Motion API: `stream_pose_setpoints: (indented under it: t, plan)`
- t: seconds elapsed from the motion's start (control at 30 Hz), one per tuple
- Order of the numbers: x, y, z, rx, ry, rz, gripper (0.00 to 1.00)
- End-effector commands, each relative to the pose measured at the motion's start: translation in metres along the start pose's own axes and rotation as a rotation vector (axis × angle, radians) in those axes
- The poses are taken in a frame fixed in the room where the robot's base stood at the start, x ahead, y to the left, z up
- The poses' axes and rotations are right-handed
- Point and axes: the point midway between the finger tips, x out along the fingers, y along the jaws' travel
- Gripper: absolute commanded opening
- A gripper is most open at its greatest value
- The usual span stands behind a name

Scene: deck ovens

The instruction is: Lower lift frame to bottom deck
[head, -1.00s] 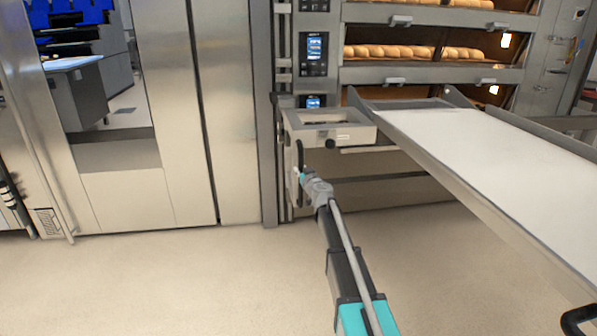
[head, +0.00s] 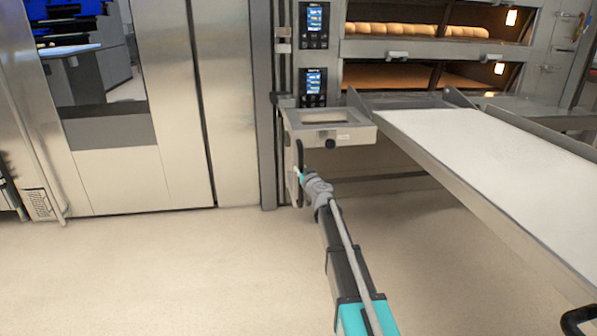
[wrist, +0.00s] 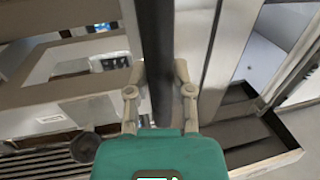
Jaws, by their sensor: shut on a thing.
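My gripper (head: 301,177) is shut on the black upright handle (head: 300,156) at the left end of the steel lift frame (head: 352,134). In the wrist view the two fingers of my gripper (wrist: 160,92) close on either side of the dark handle bar (wrist: 154,45). The frame carries a long white loading belt (head: 480,150) that runs toward the front right. Its far end is near the sill of the lowest deck (head: 395,76) I can see, slightly below that opening. No bread shows in that deck.
Loaves (head: 400,29) sit in the deck above. Two control panels (head: 314,87) line the oven's left post. A steel cabinet (head: 170,110) stands at the left. The floor (head: 150,270) in front is clear. A dark curved handle (head: 575,318) is at the lower right.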

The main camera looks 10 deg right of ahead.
Motion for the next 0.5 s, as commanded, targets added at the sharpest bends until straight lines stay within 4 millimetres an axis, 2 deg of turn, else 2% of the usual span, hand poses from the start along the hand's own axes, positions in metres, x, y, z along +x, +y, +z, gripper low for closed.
stream_pose_setpoints:
  t: [0.03,0.13,0.5]
  plan:
    - [-0.001,0.000,0.010,-0.001,0.000,-0.001,0.00]
    - [-0.001,0.000,0.017,-0.001,0.000,-0.001,0.00]
    - [-0.001,0.000,0.023,-0.001,0.000,-0.001,0.00]
